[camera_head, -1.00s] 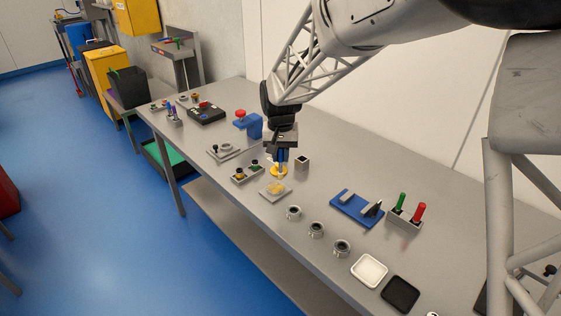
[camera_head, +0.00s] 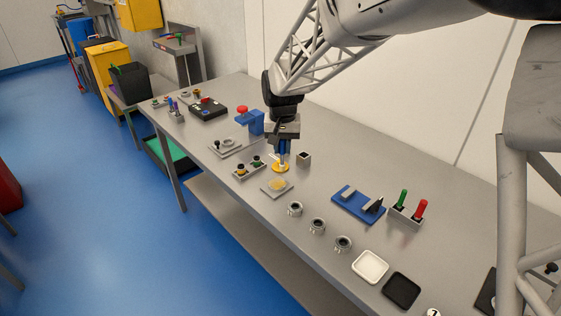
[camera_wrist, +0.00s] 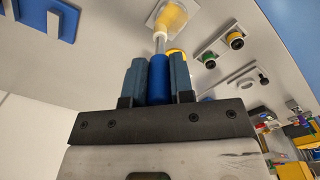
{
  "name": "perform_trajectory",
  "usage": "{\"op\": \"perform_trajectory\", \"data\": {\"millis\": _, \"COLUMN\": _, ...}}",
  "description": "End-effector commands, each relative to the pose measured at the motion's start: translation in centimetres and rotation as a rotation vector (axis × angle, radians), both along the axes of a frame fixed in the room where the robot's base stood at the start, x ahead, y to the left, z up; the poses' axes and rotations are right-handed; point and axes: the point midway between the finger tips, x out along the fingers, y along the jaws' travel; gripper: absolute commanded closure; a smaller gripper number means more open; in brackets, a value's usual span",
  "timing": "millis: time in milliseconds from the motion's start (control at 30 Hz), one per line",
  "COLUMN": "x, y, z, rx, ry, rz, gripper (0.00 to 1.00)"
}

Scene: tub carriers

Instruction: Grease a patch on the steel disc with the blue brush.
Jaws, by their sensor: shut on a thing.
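My gripper (camera_head: 283,146) is shut on the blue brush (camera_wrist: 159,80), held upright, bristles down. In the head view the brush is above or just behind the yellow pot (camera_head: 280,169); whether its tip touches the pot is unclear. The pot also shows partly behind the brush in the wrist view (camera_wrist: 177,52). In the wrist view the brush's pale tip overlaps this plate (camera_wrist: 151,20). I cannot clearly make out a bare steel disc.
A two-hole block (camera_head: 241,174) stands left of the pot, and a small square holder (camera_head: 304,159) right of it. Several metal rings (camera_head: 295,208) line the front. A blue fixture (camera_head: 352,206), a white tray (camera_head: 359,274) and a black tray (camera_head: 401,290) lie to the right.

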Motion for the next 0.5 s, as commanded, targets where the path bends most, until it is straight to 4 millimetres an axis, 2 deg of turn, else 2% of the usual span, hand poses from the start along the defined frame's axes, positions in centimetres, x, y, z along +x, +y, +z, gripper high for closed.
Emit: {"op": "perform_trajectory", "data": {"millis": 500, "x": 2.6, "y": 0.7, "z": -0.1, "rx": 0.0, "ry": 0.0, "rz": 0.0, "gripper": 1.0}}
